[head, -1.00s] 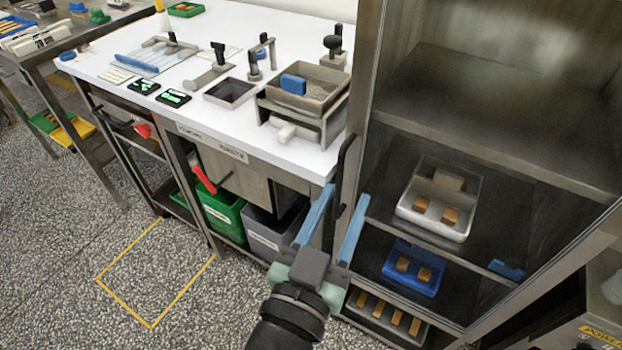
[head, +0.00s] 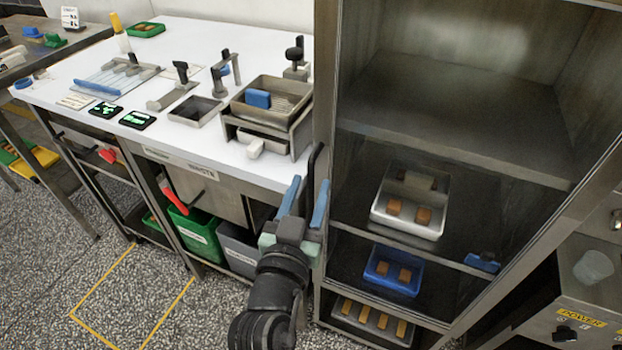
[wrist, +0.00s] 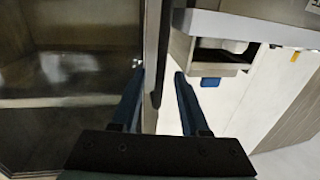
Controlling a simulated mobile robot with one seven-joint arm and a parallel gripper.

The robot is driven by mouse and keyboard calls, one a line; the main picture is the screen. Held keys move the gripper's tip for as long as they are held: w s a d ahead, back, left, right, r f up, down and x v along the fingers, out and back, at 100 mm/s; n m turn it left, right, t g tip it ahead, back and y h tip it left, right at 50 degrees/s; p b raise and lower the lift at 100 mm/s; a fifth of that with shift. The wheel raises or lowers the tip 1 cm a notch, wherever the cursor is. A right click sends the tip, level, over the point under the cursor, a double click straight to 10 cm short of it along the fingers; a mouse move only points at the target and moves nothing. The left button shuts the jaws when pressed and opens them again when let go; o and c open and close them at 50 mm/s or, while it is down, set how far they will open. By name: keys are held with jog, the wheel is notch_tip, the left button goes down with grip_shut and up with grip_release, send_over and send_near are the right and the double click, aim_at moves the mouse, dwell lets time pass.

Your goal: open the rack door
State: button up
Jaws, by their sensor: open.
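The rack door (head: 455,215) is a tall glazed panel in a metal frame at the right of the head view; it appears closed. Its black upright handle (head: 314,160) is at the door's left edge, beside the workbench corner. The handle also shows in the wrist view (wrist: 157,70). My gripper (head: 310,184) is open, its two blue fingers pointing at the handle. In the wrist view the fingers (wrist: 160,73) lie on either side of the handle's line. I cannot tell whether either finger touches it.
The white workbench (head: 190,65) with fixtures and trays stands close left of the handle. Green (head: 195,232) and grey (head: 238,248) bins sit below it. Trays stand on the rack shelves. A metal machine (head: 590,290) stands at the right. Speckled floor is open at front left.

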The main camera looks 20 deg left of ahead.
jog(key=shift+w+a, duration=0.15)
jog(key=shift+w, duration=0.8)
grip_shut()
dwell(0.8)
